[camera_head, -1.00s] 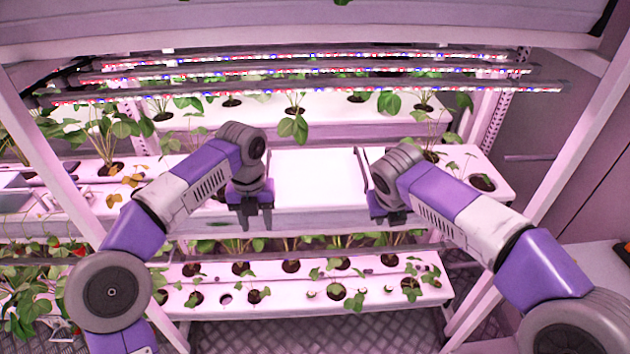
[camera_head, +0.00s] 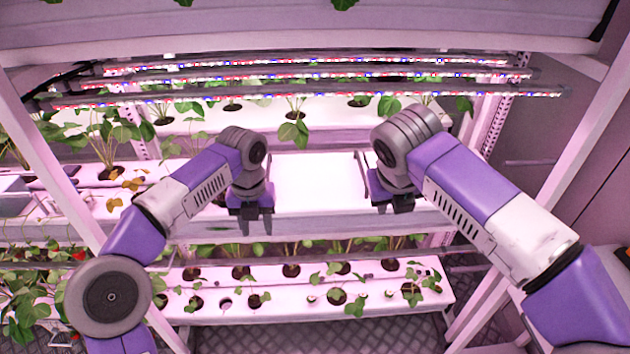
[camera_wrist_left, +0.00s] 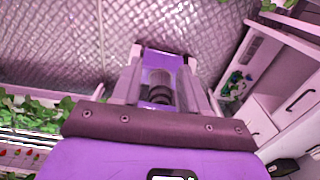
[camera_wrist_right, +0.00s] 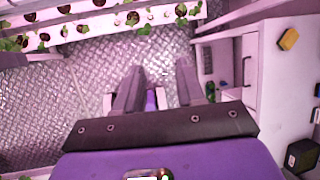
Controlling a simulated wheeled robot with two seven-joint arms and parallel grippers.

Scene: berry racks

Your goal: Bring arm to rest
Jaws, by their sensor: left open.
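My left arm comes in from the left in the head view. Its gripper (camera_head: 256,228) hangs fingers down in front of the middle rack shelf (camera_head: 318,180). It is open and empty. In the left wrist view its fingers (camera_wrist_left: 162,75) stand apart over the metal floor, with part of my base between them. My right gripper (camera_head: 397,207) also points down, in front of the shelf's right part, mostly hidden under its wrist. In the right wrist view its fingers (camera_wrist_right: 157,75) stand apart with nothing between them.
A lower tray (camera_head: 320,312) with several strawberry plants lies below my grippers. Light bars (camera_head: 320,75) run above the middle shelf. White rack posts (camera_head: 570,150) stand at both sides. The right wrist view shows a white cabinet (camera_wrist_right: 265,70). The patterned floor (camera_wrist_right: 90,75) is clear.

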